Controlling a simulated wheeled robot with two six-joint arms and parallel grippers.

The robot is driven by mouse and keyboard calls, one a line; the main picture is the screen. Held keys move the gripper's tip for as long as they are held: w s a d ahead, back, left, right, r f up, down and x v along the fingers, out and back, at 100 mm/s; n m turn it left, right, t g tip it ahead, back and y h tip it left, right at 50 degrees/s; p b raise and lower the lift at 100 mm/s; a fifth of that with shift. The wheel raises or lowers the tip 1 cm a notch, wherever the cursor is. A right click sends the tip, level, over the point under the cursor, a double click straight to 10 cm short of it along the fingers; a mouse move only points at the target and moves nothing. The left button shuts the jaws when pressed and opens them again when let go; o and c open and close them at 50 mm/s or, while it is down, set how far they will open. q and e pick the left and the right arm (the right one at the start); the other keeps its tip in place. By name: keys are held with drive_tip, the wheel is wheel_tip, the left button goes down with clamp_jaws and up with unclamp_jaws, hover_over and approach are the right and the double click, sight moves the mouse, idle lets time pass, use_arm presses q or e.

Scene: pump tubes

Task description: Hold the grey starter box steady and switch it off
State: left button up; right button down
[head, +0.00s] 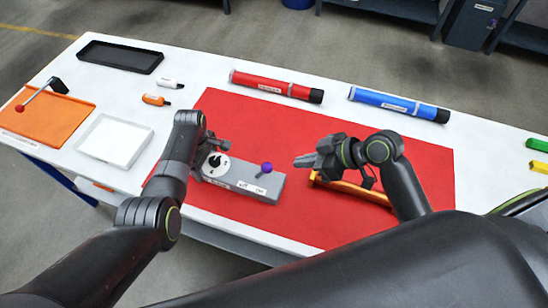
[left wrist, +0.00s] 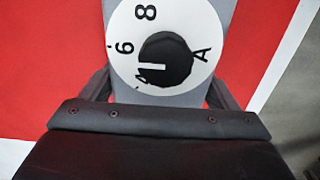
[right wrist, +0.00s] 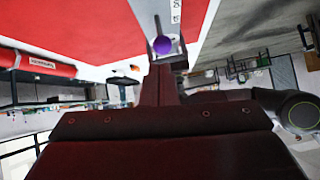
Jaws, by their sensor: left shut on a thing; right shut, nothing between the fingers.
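The grey starter box (head: 230,184) lies on the red mat (head: 310,220). A white dial with a black knob (head: 214,161) is on its left end, and a lever with a purple ball (head: 266,168) stands tilted toward its right end. Small white labels on its side are too small to read. My left gripper (head: 205,155) is shut on the box at its dial end; the left wrist view shows fingers on both sides beside the dial (left wrist: 128,70). My right gripper (head: 298,161) is shut and empty, right of the purple ball, which shows just beyond its fingertips in the right wrist view (right wrist: 162,44).
An orange bar (head: 350,188) lies under my right gripper. A red cylinder (head: 270,84) and a blue cylinder (head: 395,104) lie behind the mat. A black tray (head: 120,56), a white tray (head: 115,140) and an orange plate (head: 45,115) are on the left. The mat behind the box is clear.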

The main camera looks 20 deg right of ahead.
drive_tip(key=w+d+m+g, duration=0.1)
drive_tip(key=w+d+m, duration=0.1)
drive_tip(key=m, duration=0.9)
drive_tip(key=w+d+m+g, duration=0.2)
drive_tip(key=d+m, duration=0.2)
drive_tip(key=m, duration=0.8)
drive_tip(key=shift+w+h, duration=0.35)
drive_tip(key=shift+h, duration=0.05)
drive_tip(key=shift+r, duration=0.1)
approach(262, 172)
drive_tip(key=w+f, duration=0.1)
drive_tip(key=f, duration=0.2)
drive_tip(key=w+f, duration=0.1)
drive_tip(key=shift+w+d+f, duration=0.25)
drive_tip(key=shift+w+f, duration=0.1)
drive_tip(key=shift+f, duration=0.05)
drive_tip(key=shift+s+a+r, duration=0.2)
drive_tip(key=shift+s+a, duration=0.05)
drive_tip(key=shift+a, duration=0.25)
